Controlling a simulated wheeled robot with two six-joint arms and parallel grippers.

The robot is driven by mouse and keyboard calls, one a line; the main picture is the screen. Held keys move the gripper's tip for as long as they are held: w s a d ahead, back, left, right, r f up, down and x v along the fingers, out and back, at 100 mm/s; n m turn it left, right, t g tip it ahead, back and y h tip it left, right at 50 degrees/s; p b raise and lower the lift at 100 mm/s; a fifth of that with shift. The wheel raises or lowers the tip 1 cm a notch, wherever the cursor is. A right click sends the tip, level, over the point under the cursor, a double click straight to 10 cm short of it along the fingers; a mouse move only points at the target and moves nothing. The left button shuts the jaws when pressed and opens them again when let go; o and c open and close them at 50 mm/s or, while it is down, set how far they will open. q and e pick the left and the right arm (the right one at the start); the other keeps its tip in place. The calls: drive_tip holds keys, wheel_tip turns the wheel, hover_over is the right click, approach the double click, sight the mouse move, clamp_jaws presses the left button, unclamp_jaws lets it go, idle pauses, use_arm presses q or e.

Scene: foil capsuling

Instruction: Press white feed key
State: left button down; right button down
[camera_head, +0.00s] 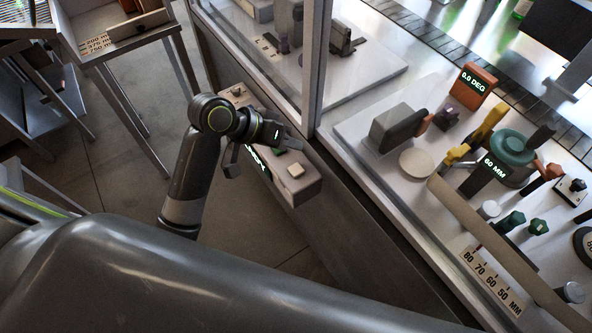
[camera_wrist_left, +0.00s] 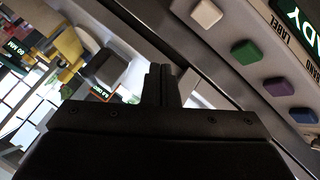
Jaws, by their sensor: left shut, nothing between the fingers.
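The white key (camera_head: 296,170) is a pale square button near the front end of the grey control box. It also shows at the top of the left wrist view (camera_wrist_left: 206,13), beside a green key (camera_wrist_left: 247,51). My left gripper (camera_head: 296,143) is over the box, close to the green key and a little behind the white key. In the wrist view its fingers (camera_wrist_left: 160,78) are shut together and empty, left of the keys and apart from the white key. The gripper hides part of the box in the head view. My right gripper is not in view.
Purple (camera_wrist_left: 278,86) and blue (camera_wrist_left: 304,115) keys sit farther along the box (camera_head: 308,189), by a lit display (camera_wrist_left: 292,20). A machine bench (camera_head: 350,130) with a clear guard stands right of it.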

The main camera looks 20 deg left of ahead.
sight(291, 170)
use_arm(q)
wheel_tip(291, 170, down, 6)
drive_tip(key=b, duration=0.6)
drive_tip(key=shift+f, duration=0.6)
drive_tip(key=shift+f, duration=0.15)
idle(1.2)
drive_tip(key=shift+f, duration=0.25)
drive_tip(key=shift+f, duration=0.5)
idle(0.7)
drive_tip(key=shift+r, duration=0.1)
drive_tip(key=shift+r+p, duration=0.85)
drive_tip(key=shift+p, duration=0.2)
